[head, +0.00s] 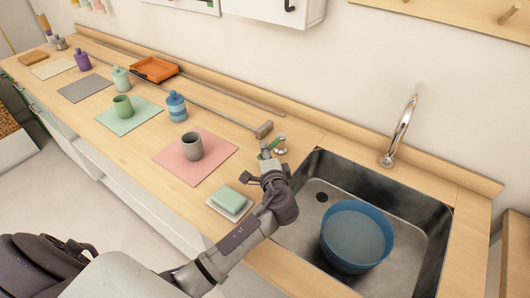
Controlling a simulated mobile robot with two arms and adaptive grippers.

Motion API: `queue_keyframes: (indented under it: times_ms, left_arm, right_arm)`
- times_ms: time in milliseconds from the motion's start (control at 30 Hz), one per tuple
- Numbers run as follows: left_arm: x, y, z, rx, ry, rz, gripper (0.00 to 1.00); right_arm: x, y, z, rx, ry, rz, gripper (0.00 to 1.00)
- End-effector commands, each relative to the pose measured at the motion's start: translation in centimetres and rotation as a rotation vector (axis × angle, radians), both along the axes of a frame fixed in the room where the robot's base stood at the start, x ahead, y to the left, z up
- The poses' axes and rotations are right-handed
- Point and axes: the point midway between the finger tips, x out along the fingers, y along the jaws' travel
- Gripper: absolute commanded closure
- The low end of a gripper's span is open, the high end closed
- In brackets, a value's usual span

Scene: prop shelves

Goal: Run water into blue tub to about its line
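The blue tub (331,253) stands upright in the steel sink (429,213). A greyish water surface (357,236) shows inside it, below the rim. I cannot make out a line on the tub. The chrome faucet (402,131) rises behind the sink, and I see no clear stream from it. A small tap handle (280,147) with a green part stands on the counter at the sink's back left. My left gripper (268,158) is at this handle, very close to it or touching. Its fingers are too small and overlapped to tell whether they are open or shut.
A green sponge (232,198) on a pale dish lies left of my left arm. A grey cup (192,146) stands on a pink mat (222,160). A blue striped bottle (176,106), a green cup (122,106) and an orange tray (154,69) stand farther along the counter.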

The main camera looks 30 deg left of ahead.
Motion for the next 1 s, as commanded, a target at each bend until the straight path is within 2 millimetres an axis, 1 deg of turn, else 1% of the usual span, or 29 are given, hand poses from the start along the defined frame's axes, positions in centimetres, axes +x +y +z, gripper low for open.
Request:
queue_keyframes:
  times_ms: [333, 467, 567, 800, 1000]
  left_arm:
    - [0.0, 0.0, 0.2, 0.001, -0.003, 0.000, 0.59]
    - [-0.8, -0.7, 0.3, -0.001, -0.004, -0.002, 0.59]
    - [-2.1, -1.6, 0.5, -0.003, -0.002, -0.001, 0.59]
    - [-6.2, -4.7, 1.4, -0.004, -0.001, -0.002, 0.59]
    - [-8.6, -6.6, 1.9, -0.001, -0.001, -0.002, 0.59]
  right_arm:
    - [-0.1, 0.1, 0.0, 0.001, 0.000, -0.001, 0.60]
    - [0.0, 0.1, 0.0, 0.001, 0.000, -0.001, 0.60]
    - [0.0, 0.1, 0.0, 0.001, 0.000, -0.001, 0.60]
    - [0.0, 0.1, 0.0, 0.001, 0.000, -0.001, 0.60]
    - [0.0, 0.1, 0.0, 0.001, 0.000, -0.001, 0.60]
